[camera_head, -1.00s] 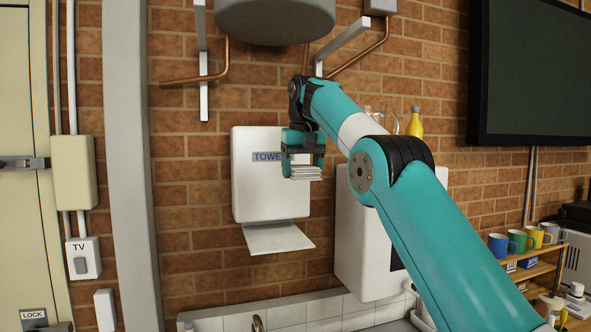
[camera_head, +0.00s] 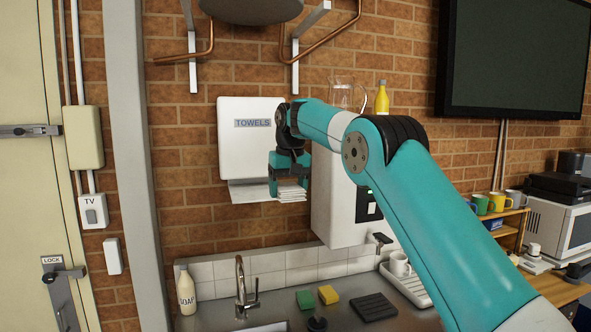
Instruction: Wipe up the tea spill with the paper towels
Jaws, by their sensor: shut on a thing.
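My gripper (camera_head: 290,187) points down in front of the wall and is shut on a small stack of white paper towels (camera_head: 292,195). The stack hangs at the lower right of the white dispenser (camera_head: 238,150) marked TOWELS. Another sheet (camera_head: 250,191) sticks out from under the dispenser, partly behind my gripper. I cannot tell whether the held stack touches it. No tea spill can be made out in this view.
Below is a metal sink counter with a tap (camera_head: 242,290), a soap bottle (camera_head: 187,292), a green sponge (camera_head: 305,299), a yellow sponge (camera_head: 328,294) and a drip tray (camera_head: 408,287) with a white mug (camera_head: 400,264). A white wall heater (camera_head: 335,215) hangs close right of my gripper.

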